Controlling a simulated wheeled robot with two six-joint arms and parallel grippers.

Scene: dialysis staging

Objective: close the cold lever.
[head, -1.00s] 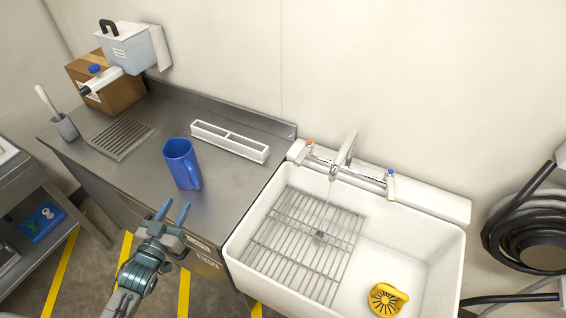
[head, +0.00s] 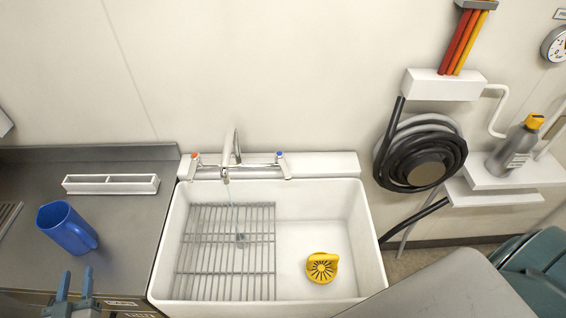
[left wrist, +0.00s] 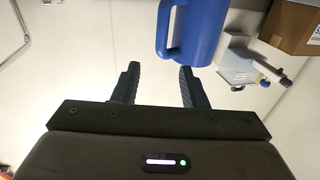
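The cold lever (head: 284,166) is the blue-capped one at the right end of the sink tap; it points toward the front of the sink. The tap's spout (head: 232,147) stands left of it, and a thin stream of water falls into the sink (head: 345,215). The orange-capped lever (head: 194,166) is at the tap's left end. My left gripper (head: 75,284) is low at the left, over the counter's front edge, well away from the cold lever. In the left wrist view its fingers (left wrist: 159,88) are apart with nothing between them. My right gripper is out of view.
A blue jug (head: 66,228) stands on the steel counter (head: 125,215) close beyond my left gripper. A white divided tray (head: 110,185) lies behind it. A wire rack (head: 205,250) and a yellow part (head: 321,268) are in the sink. A coiled black hose (head: 425,160) hangs on the right wall.

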